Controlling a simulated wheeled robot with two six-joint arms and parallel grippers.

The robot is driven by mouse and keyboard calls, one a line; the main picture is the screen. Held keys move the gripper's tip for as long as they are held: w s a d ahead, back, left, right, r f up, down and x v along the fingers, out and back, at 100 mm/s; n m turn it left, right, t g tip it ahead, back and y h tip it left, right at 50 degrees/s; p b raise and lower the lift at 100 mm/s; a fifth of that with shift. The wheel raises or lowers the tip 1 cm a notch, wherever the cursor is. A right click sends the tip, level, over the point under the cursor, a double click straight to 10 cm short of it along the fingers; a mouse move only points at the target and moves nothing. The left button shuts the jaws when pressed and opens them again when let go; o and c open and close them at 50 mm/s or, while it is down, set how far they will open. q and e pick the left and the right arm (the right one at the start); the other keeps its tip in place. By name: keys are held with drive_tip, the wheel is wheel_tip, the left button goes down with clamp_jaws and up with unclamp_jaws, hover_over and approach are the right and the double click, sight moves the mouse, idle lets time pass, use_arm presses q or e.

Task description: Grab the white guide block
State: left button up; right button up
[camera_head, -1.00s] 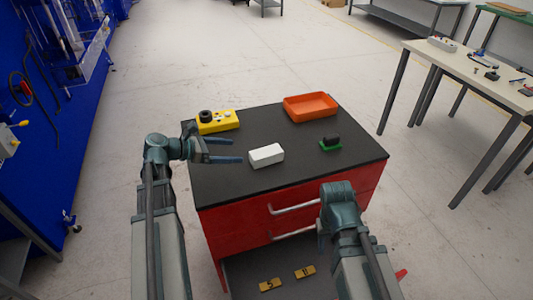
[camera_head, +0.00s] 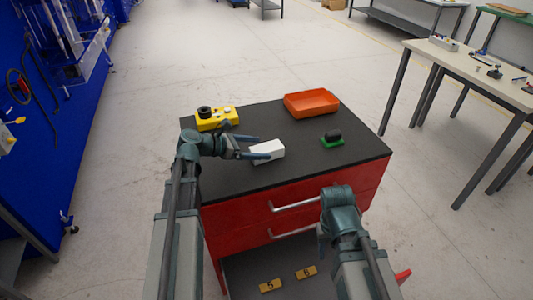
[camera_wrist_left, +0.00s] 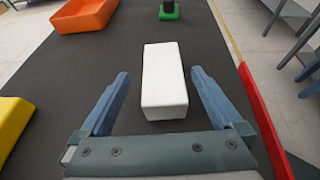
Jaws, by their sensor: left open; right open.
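The white guide block (camera_head: 268,150) lies on the dark top of the red cabinet, left of its middle. In the left wrist view the block (camera_wrist_left: 164,80) lies lengthwise ahead of me, its near end between the two blue fingers, with a gap on each side. My left gripper (camera_head: 259,151) is open around the block's left part; the head view does not show contact clearly. The left gripper also shows in the left wrist view (camera_wrist_left: 160,88). My right gripper (camera_head: 322,242) is in front of the cabinet, away from the block; its fingers are mostly hidden.
A yellow box with a black knob (camera_head: 217,118) stands behind my left gripper. An orange tray (camera_head: 311,104) is at the back, and a green base with a black part (camera_head: 332,138) is to the right. The cabinet top (camera_head: 310,170) is clear in front of the block.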

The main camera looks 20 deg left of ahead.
sight(262, 148)
use_arm(q)
drive_tip(key=b+x, duration=0.1)
drive_tip(key=x, duration=0.3)
drive_tip(key=shift+s+d, duration=0.1)
drive_tip(key=shift+d, duration=0.05)
drive_tip(key=shift+c, duration=0.2)
clamp_jaws()
